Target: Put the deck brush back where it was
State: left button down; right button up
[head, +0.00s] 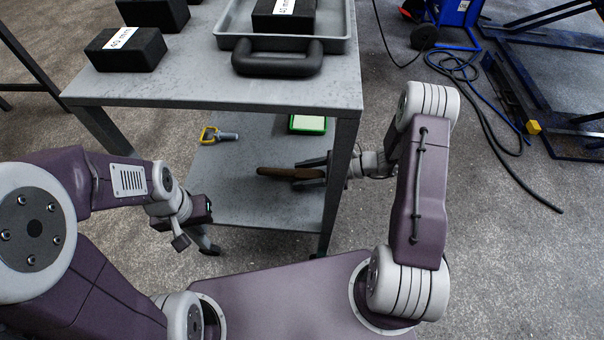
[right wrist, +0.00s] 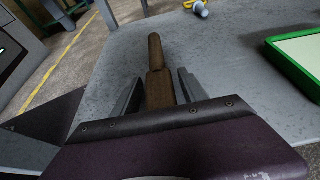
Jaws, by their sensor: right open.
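The deck brush (head: 278,172) is on the lower shelf of the trolley; its brown wooden handle points left in the head view. In the right wrist view the handle (right wrist: 155,55) runs between the two fingers, and its other end is hidden behind my gripper body. My right gripper (head: 306,172) is open around the brush, with a visible gap beside the handle; it also shows in the right wrist view (right wrist: 160,78). My left gripper (head: 196,215) hangs by the shelf's left side, away from the brush; its fingers are not clear.
The lower shelf (head: 240,205) also bears a yellow-handled tool (head: 212,135) and a green-rimmed tray (head: 308,124). The upper top (head: 200,85) overhangs them with black blocks (head: 127,48) and a grey tray (head: 335,45). A trolley leg (head: 338,185) stands beside my right gripper.

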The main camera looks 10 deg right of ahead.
jog(key=p+v, duration=0.5)
jog(key=v, duration=0.6)
jog(key=shift+d+p, duration=0.3)
